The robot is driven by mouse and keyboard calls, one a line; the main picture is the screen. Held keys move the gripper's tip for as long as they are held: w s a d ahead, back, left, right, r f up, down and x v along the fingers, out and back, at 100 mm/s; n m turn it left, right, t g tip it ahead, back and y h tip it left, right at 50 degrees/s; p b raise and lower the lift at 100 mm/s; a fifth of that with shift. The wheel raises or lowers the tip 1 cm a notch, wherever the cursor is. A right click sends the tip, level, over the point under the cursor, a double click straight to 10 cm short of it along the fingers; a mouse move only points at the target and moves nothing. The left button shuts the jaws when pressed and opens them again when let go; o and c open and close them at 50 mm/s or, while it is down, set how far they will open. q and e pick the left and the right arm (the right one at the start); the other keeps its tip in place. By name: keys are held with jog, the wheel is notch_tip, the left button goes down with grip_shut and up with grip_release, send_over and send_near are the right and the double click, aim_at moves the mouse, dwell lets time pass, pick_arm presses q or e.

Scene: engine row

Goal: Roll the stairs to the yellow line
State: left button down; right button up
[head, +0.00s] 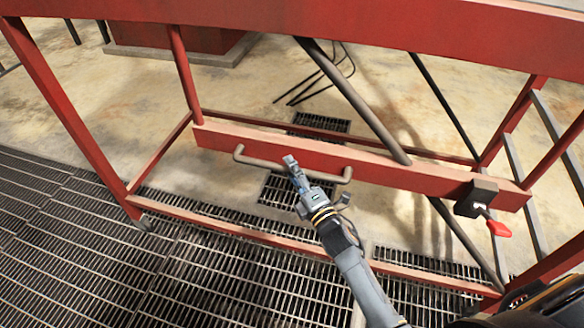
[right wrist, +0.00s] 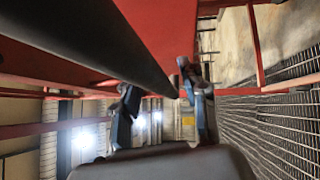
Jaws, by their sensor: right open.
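The stairs show in the head view as a large red metal frame with a red crossbar (head: 400,172). A grey-brown bar handle (head: 268,161) is fixed to the crossbar. My right gripper (head: 292,163) is at the middle of this handle, with its fingertips overlapping it in the picture. In the right wrist view, my right gripper (right wrist: 162,105) has its two fingers apart. A thick dark bar (right wrist: 90,45) runs close past the fingers there; I cannot tell whether it lies between them. My left gripper is not in view. No yellow line shows.
A red-handled lever (head: 490,222) sits on a dark block at the crossbar's right end. Dark floor grating (head: 70,240) covers the near left, and stained concrete (head: 240,90) lies beyond. Diagonal braces and red posts surround the handle. A red block on a concrete plinth (head: 185,52) stands behind.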

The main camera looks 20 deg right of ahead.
aim_at(304, 173)
jog(key=shift+w+a, duration=0.1)
jog(key=shift+w, duration=0.05)
jog(key=shift+c, duration=0.3)
grip_shut()
jog(key=shift+s+d+f, duration=0.1)
jog(key=shift+s+d, duration=0.1)
jog(key=shift+d, duration=0.25)
jog(key=shift+s+d+f, duration=0.1)
jog(key=shift+s+d, duration=0.1)
jog(key=shift+d, duration=0.2)
jog(key=shift+s+d+r, duration=0.15)
jog(key=shift+s+d, duration=0.2)
jog(key=shift+s, duration=0.05)
jog(key=shift+o, duration=0.3)
grip_release()
jog(key=shift+s+d, duration=0.1)
jog(key=shift+d, duration=0.1)
jog(key=shift+a, duration=0.2)
jog(key=v, duration=1.1)
jog(key=shift+s, duration=0.35)
